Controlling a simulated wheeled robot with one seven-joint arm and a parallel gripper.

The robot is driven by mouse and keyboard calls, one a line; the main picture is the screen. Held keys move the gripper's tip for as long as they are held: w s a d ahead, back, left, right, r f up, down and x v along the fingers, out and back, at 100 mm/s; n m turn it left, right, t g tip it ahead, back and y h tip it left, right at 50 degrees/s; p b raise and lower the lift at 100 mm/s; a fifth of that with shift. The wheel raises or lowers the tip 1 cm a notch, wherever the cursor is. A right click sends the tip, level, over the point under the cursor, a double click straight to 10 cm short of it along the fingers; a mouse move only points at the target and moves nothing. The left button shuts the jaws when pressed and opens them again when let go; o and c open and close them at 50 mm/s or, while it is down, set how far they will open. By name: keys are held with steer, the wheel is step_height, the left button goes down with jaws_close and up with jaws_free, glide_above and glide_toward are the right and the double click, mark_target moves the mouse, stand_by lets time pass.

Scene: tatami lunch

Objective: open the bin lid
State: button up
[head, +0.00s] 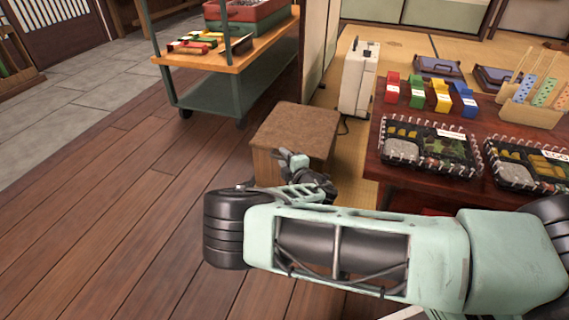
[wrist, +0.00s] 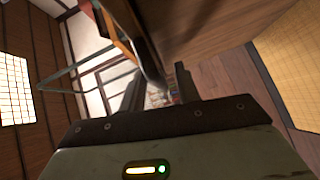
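The bin appears to be the low brown wooden box (head: 297,128) beside the table, with its flat brown lid lying level on top. In the head view my gripper (head: 291,160) is at the bin's near side, close to the lid's front edge; my own arm hides part of that area. In the wrist view my two dark fingers stand apart, so my gripper (wrist: 157,88) is open. A large brown surface, probably the bin (wrist: 215,28), fills the upper middle of that view, and its dark edge runs down toward the gap between the fingers. I cannot tell whether they touch it.
A dark red low table (head: 395,172) with lunch boxes and coloured blocks stands right of the bin. A white case (head: 358,80) stands behind it. A green cart (head: 225,85) with a wooden top is at the back left. The wooden floor (head: 110,210) at left is clear.

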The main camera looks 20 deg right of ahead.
steer(key=shift+w, duration=0.1)
jaws_close()
steer(key=shift+r, duration=0.1)
